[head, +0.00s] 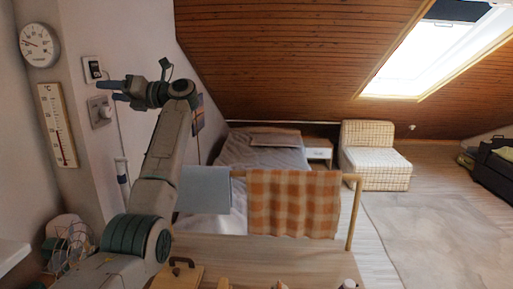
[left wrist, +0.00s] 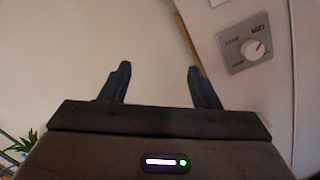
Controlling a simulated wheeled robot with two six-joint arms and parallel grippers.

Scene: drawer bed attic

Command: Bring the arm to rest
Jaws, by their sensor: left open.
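My left arm rises from the lower left of the head view and folds back at its elbow toward the left wall. My left gripper (head: 112,90) is up by the wall controls, pointing left. In the left wrist view its two dark fingers (left wrist: 155,84) stand apart with nothing between them, facing a pale wall. A grey dial box (left wrist: 246,43) is on the wall to the right of the fingers. I cannot tell how far the fingertips are from the wall. My right gripper is not in view.
A dial control (head: 99,112) and a switch (head: 93,69) are on the wall close to my gripper. A wire basket (head: 70,245) stands at lower left. A wooden table (head: 260,250), a rail with a checked cloth (head: 293,203) and a bed (head: 262,150) lie ahead. The floor at right is open.

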